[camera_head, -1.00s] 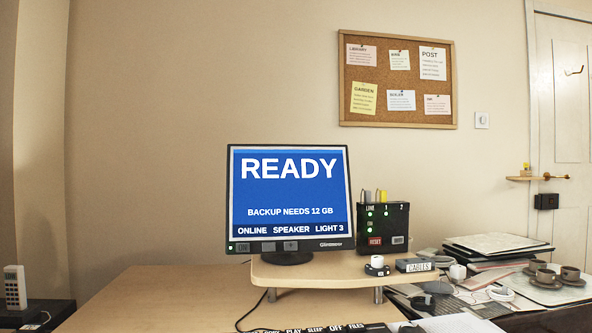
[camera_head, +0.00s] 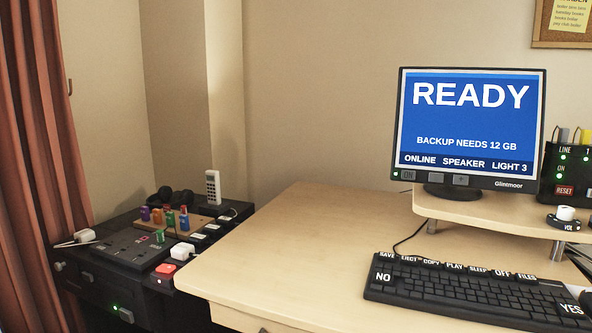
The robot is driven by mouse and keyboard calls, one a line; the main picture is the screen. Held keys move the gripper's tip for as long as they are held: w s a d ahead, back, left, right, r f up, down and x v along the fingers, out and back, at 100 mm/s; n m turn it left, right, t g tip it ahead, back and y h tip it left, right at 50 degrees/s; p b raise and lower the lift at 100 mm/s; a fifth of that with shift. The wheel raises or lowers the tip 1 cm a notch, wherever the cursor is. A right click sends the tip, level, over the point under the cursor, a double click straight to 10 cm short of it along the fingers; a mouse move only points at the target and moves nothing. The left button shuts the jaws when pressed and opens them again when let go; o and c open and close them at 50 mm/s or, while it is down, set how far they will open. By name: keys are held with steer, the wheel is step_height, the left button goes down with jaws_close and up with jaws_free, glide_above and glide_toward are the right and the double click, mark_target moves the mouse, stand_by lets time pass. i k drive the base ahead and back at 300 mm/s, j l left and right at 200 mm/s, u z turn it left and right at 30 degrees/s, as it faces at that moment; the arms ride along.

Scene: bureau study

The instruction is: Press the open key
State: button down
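A black keyboard (camera_head: 470,290) lies on the wooden desk, at the lower right of the head view. Its raised back-row keys read SAVE, EJECT, COPY, PLAY, SLEEP, OFF and FILES. A large NO key (camera_head: 383,278) is at its left end and a YES key (camera_head: 571,309) at its right. I can read no key marked OPEN; the small keys are too small to read. The monitor (camera_head: 470,125) shows READY, "BACKUP NEEDS 12 GB", ONLINE, SPEAKER and LIGHT 3.
The monitor stands on a raised wooden shelf (camera_head: 480,208) with a VOL knob (camera_head: 565,220) and a black box (camera_head: 566,178). A dark side cabinet (camera_head: 110,280) at left carries sockets, coloured plugs and a handset (camera_head: 213,187). The left part of the desk (camera_head: 290,240) is bare.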

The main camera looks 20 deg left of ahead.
mark_target(87, 276)
steer(key=u, duration=1.7)
steer(key=z, duration=1.7)
steer(key=j+u, duration=0.45)
steer(key=i+j+u, duration=0.1)
steer(key=j+u, duration=0.25)
steer(key=u, duration=0.15)
steer(key=i+j+u, duration=0.15)
steer(key=j+u, duration=0.3)
steer(key=l, duration=0.1)
